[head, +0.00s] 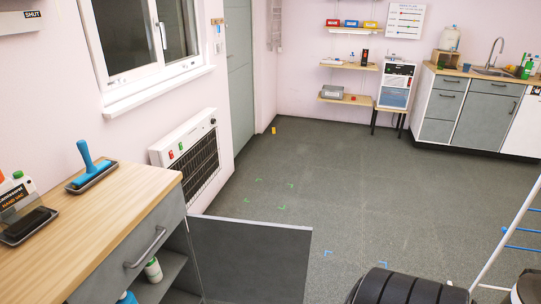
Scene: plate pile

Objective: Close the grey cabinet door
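The grey cabinet door (250,258) stands wide open in the lower middle of the head view. It is a flat dark grey panel, joined at its left edge to the far end of the cabinet front and sticking out to the right over the floor. The grey cabinet (172,212) has a wooden top and a closed drawer with a bar handle (146,247). Below the drawer the inside shows, with a shelf and a white bottle with a green cap (153,270). The door's lower part is cut off by the frame. Neither of my grippers is in view.
A blue-handled roller in a tray (92,172) and a dark brush-like tool (30,224) lie on the wooden top. Black ribbed tyres (405,288) stand right of the door at the bottom edge, with a white-and-blue rack (507,235) beyond. The floor (335,190) behind the door is clear.

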